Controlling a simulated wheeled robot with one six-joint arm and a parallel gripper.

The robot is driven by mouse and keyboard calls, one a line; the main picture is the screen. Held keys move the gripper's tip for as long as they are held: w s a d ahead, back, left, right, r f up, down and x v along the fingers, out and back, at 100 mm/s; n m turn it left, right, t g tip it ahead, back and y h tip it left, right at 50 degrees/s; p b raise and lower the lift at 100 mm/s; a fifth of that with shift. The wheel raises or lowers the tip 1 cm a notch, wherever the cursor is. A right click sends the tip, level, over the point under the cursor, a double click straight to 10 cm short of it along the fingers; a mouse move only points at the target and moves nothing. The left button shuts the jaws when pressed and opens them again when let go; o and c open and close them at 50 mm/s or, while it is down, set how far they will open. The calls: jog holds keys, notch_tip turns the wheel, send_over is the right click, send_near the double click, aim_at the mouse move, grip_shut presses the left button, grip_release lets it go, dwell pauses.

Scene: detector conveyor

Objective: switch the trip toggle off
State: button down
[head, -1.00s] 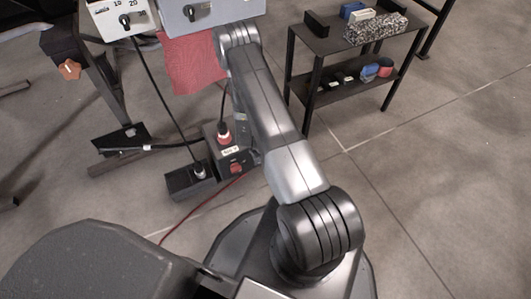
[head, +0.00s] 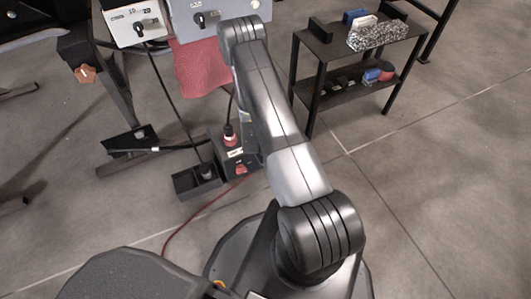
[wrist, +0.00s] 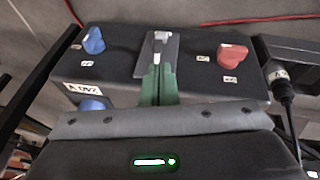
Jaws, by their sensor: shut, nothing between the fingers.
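In the wrist view a black box carries a grey metal plate (wrist: 142,60) with a pale-tipped toggle lever (wrist: 161,37) near its upper end. My gripper (wrist: 158,74) has green fingers that are shut and empty. The fingertips lie over the plate, just below the lever in the picture. I cannot tell whether they touch it. The fingers hide the lower part of the plate. In the head view my gripper is hidden behind my arm, and I cannot make out the toggle there.
A blue knob (wrist: 93,41) is left of the toggle and a red knob (wrist: 233,55) is right. Another blue part (wrist: 92,104) shows lower left. A cable plug (wrist: 282,84) stands at the right. A black shelf (head: 338,48) holds several items. Open floor lies right.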

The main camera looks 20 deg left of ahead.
jog(key=s+d+r+p, duration=0.1)
jog(key=s+d+r, duration=0.1)
jog(key=s+d, duration=0.2)
jog(key=shift+s+r, duration=0.15)
jog(key=shift+s, duration=0.2)
